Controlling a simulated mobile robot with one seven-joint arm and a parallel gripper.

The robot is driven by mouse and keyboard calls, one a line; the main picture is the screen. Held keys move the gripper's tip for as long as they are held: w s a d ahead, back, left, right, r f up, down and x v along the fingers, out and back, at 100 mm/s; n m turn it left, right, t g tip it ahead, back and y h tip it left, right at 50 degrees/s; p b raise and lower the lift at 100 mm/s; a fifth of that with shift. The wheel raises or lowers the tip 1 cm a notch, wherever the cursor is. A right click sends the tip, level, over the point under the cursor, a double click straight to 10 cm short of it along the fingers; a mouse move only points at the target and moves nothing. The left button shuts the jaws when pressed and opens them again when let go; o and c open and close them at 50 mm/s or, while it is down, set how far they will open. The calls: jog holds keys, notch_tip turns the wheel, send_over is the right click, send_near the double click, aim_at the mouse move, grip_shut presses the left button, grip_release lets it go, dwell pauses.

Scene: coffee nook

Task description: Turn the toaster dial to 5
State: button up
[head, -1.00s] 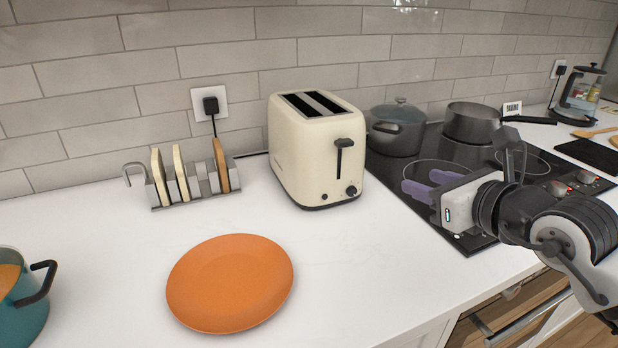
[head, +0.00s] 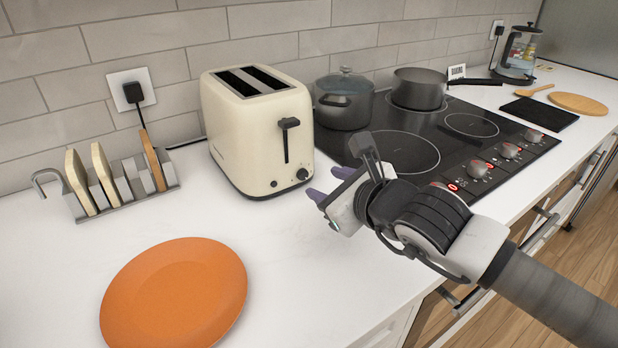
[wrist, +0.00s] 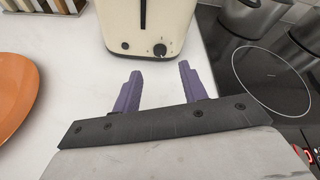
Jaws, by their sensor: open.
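The cream toaster (head: 245,145) stands on the white counter against the tiled wall. Its black lever is on the end face, and the small dark dial (head: 303,174) is at the lower right of that face. The dial also shows in the wrist view (wrist: 160,49), with a light mark on it; its number is too small to read. My gripper (head: 325,195) is open and empty, in front of the toaster's dial end and to its right. In the wrist view its purple fingers (wrist: 158,88) point toward the toaster, with the dial ahead between them, not touching.
A black cooktop (head: 410,150) with a lidded pot (head: 344,102) and a saucepan (head: 419,90) lies right of the toaster. A toast rack (head: 125,190) stands left, and an orange plate (head: 175,295) lies in front.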

aim_at(304, 175)
jog(key=x, duration=0.7)
grip_shut()
